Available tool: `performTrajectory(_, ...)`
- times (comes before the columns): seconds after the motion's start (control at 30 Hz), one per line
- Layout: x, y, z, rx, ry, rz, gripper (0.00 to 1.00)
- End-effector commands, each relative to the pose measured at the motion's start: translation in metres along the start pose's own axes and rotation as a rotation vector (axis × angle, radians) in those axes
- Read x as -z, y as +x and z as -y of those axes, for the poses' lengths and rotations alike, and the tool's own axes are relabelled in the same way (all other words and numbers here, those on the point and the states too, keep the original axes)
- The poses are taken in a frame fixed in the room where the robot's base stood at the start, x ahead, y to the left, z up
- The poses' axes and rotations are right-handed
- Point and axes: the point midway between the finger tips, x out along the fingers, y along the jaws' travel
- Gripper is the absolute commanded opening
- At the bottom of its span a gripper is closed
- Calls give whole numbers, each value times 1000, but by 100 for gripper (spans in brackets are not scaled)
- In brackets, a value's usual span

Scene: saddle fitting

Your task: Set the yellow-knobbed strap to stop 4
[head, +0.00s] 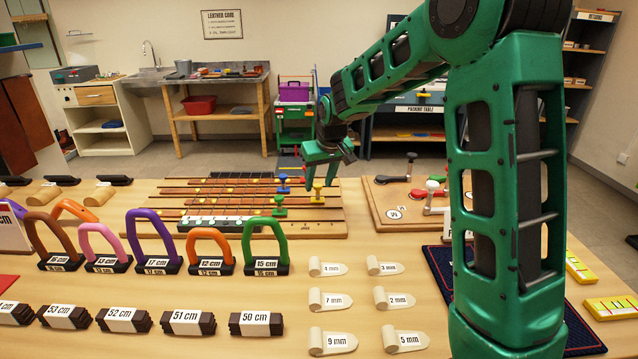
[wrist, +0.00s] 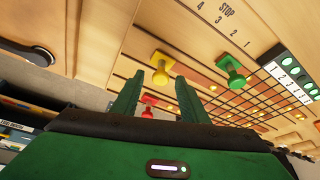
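The yellow knob (head: 318,187) stands upright at the right end of its strap on the wooden strap board (head: 322,229). In the wrist view the yellow knob (wrist: 160,68) shows just beyond and between my fingertips. My gripper (head: 320,178) is open above it, with a finger to either side; in the wrist view the gripper (wrist: 158,80) holds nothing. A STOP label with numbers 4, 3, 2, 1 (wrist: 225,25) is printed on the board. I cannot tell which stop the yellow strap is at.
The green knob (head: 279,204) and blue knob (head: 283,181) stand left of the yellow one. A red knob (wrist: 148,104) is close to my left finger in the wrist view. A lever board (head: 385,205) lies to the right, and several coloured arches (head: 264,240) stand in front.

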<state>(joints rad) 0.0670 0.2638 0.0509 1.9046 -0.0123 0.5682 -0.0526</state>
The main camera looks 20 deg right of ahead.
Motion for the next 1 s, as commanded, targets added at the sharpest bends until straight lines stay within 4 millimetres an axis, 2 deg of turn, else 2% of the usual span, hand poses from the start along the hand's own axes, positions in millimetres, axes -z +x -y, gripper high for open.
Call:
performTrajectory(0.23, 0, -1, 1, 0, -1, 0, 40)
performTrajectory(0.37, 0, -10, 1, 0, -1, -1, 40)
performTrajectory(0.8, 1, -86, 1, 0, -1, -2, 40)
performTrajectory(1.0, 1, -104, 1, 0, -1, 0, 40)
